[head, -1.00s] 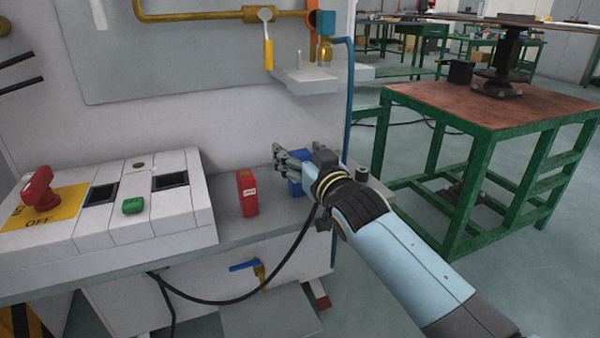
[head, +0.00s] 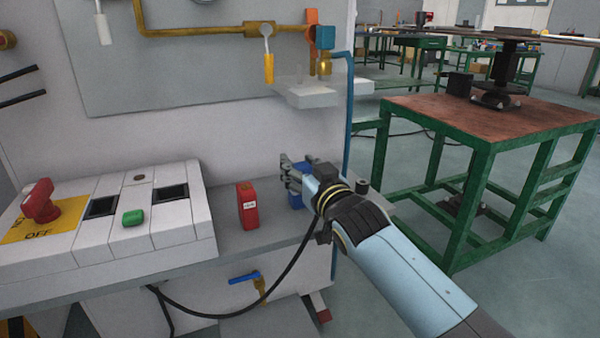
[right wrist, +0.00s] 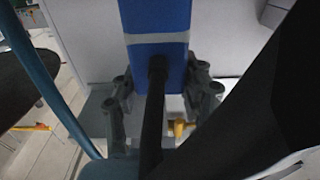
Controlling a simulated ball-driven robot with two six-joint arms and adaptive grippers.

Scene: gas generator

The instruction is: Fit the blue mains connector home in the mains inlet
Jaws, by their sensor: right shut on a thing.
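The blue mains connector (head: 297,199) shows partly behind my right gripper (head: 291,177) in the head view, at the right end of the grey shelf. The gripper is shut on it. In the right wrist view the blue connector (right wrist: 158,40), with a pale band, sits between the gripper's fingers (right wrist: 160,98). A black cable runs from its near end, and in the head view it hangs below the shelf. The connector's far end is hidden. I cannot make out the mains inlet. My left gripper is not in view.
A red block (head: 247,206) stands on the shelf (head: 262,240) left of the gripper. A white control box (head: 165,228) with a red switch and a green button is further left. A blue-handled valve (head: 250,279) is below. A green-framed table (head: 480,135) stands right.

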